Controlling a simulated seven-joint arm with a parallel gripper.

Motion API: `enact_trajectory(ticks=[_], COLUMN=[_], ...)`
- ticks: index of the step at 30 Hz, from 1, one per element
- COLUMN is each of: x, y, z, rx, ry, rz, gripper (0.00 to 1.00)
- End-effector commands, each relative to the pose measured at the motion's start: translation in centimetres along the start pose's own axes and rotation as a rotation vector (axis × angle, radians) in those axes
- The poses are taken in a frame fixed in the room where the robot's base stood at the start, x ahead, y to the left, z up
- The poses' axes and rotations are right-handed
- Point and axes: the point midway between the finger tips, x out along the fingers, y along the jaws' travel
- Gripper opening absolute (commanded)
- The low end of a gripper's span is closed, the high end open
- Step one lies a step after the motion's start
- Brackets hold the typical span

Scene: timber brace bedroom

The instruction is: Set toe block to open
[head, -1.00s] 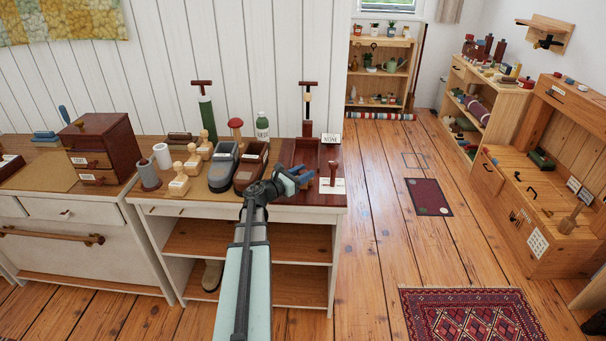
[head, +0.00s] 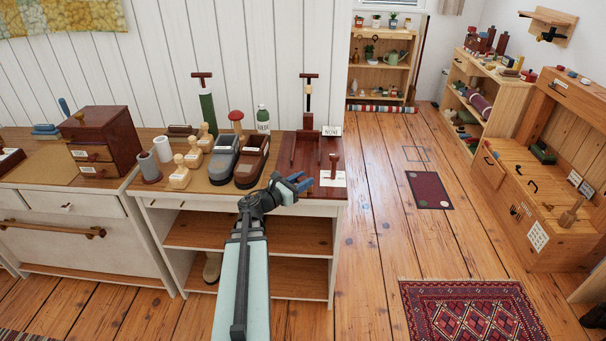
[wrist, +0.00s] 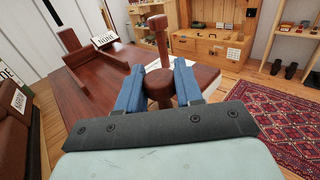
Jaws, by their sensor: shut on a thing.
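My gripper (head: 300,185) is at the front right of the workbench. In the wrist view its blue fingers (wrist: 159,92) are closed on the sides of a round dark-brown knob (wrist: 160,86). In the head view the fingers and arm hide the knob. A reddish-brown upright handle (wrist: 158,38) stands just beyond it; it also shows in the head view (head: 334,163), by a white card (head: 335,180). A dark wooden board with a tall upright (head: 306,150) lies to the left, with a card reading NONE (head: 331,131) behind it. No part is clearly identifiable as the toe block.
Grey (head: 223,160) and brown (head: 252,162) shoes stand left of the board, with several pale wooden stamps (head: 181,172) farther left. A green bottle (head: 263,119) is behind. Open floor (head: 375,240) and a patterned rug (head: 472,310) lie to the right.

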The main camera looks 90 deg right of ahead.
Motion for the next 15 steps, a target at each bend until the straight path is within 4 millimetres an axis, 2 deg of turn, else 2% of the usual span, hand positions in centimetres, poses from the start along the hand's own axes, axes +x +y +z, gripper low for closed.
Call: enact_trajectory(ticks=[6,7,13,15], x=[-0.2,-0.2,-0.17,-0.15], y=[-0.45,-0.47,-0.41,-0.36], z=[0.23,0.24,0.27,0.25], rx=[-0.001,-0.001,-0.002,-0.002], ry=[-0.006,-0.006,-0.007,-0.006], rz=[-0.01,-0.01,-0.009,-0.008], gripper=[0.0,0.37,0.56,0.57])
